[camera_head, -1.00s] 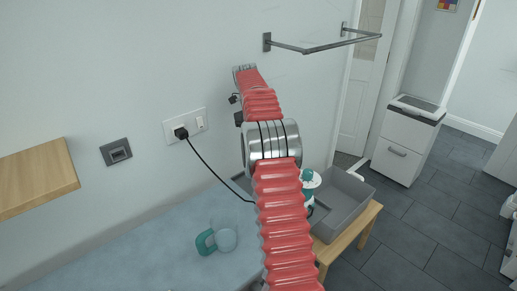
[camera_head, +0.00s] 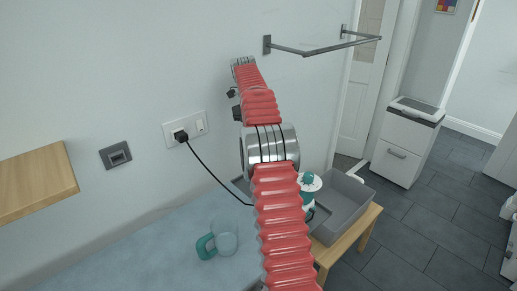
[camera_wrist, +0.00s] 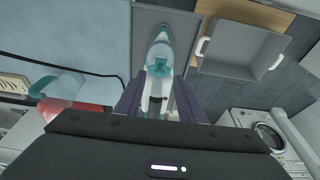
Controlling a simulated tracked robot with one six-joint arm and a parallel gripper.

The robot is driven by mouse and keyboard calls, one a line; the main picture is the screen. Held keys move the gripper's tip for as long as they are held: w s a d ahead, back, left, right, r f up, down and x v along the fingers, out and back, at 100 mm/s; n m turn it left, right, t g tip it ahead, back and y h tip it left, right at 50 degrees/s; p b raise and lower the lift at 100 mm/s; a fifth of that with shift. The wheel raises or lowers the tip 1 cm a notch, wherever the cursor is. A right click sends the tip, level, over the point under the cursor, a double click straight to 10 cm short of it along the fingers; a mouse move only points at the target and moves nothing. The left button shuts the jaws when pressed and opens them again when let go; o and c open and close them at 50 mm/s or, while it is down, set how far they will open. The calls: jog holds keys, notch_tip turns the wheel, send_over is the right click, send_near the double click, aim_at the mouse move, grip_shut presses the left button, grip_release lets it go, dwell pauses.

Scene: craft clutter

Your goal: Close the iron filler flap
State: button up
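The white and teal iron (camera_wrist: 160,48) lies below my gripper in the wrist view, on a dark grey surface. In the head view only part of the iron (camera_head: 309,183) shows, at the right of my arm. A teal piece (camera_wrist: 159,66) crosses its top near the fingertips; I cannot clearly tell whether this is the filler flap or how far open it is. My gripper (camera_wrist: 158,90) is open, its two dark fingers apart with the iron's body seen between them. Contact cannot be told. In the head view my arm hides the gripper.
A clear jug with a teal handle (camera_head: 222,238) stands on the pale blue surface (camera_head: 150,262). A grey basin (camera_head: 349,207) sits on a wooden stand (camera_head: 367,228) right of the iron. A black cord (camera_head: 215,174) runs from the wall socket (camera_head: 186,130) behind my arm.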

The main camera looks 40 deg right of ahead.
jog(key=shift+v, duration=2.05)
jog(key=shift+c, duration=0.2)
